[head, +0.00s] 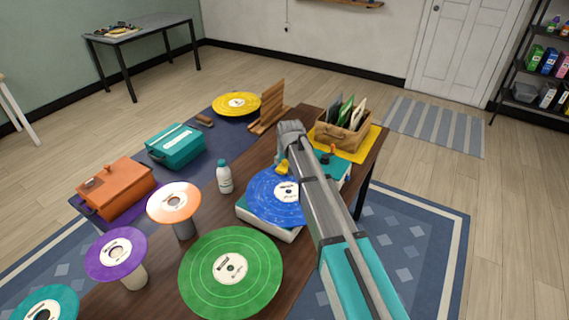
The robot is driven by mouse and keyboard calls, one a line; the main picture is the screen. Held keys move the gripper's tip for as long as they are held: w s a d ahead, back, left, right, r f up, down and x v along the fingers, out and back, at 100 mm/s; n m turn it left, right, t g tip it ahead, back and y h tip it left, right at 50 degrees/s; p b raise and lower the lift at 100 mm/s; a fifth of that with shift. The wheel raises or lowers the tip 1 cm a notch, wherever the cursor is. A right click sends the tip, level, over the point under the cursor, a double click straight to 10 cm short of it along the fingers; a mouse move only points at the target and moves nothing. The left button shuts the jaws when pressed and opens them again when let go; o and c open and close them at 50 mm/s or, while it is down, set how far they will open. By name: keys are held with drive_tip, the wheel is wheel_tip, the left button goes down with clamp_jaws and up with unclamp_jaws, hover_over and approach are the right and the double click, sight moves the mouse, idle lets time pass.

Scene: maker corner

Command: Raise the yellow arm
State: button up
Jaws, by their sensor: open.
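A turntable with a pale base (262,228) stands on the brown table, with a blue record (268,205) on it. A small yellow piece (283,168), which looks like part of the yellow arm, shows at the record's far edge. The rest of it is hidden behind my arm. My gripper (284,156) is at the far end of my grey arm, just above and beside the yellow piece. It is open, but its fingers are hard to make out. I cannot tell whether it touches the yellow piece.
A green record (231,272) lies in front of the turntable. Purple (116,252) and orange (173,201) records sit on stands to the left. A white bottle (224,180) stands left of the turntable. A basket of sleeves (342,132) and a wooden rack (268,108) stand behind.

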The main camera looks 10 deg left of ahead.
idle(0.3)
clamp_jaws()
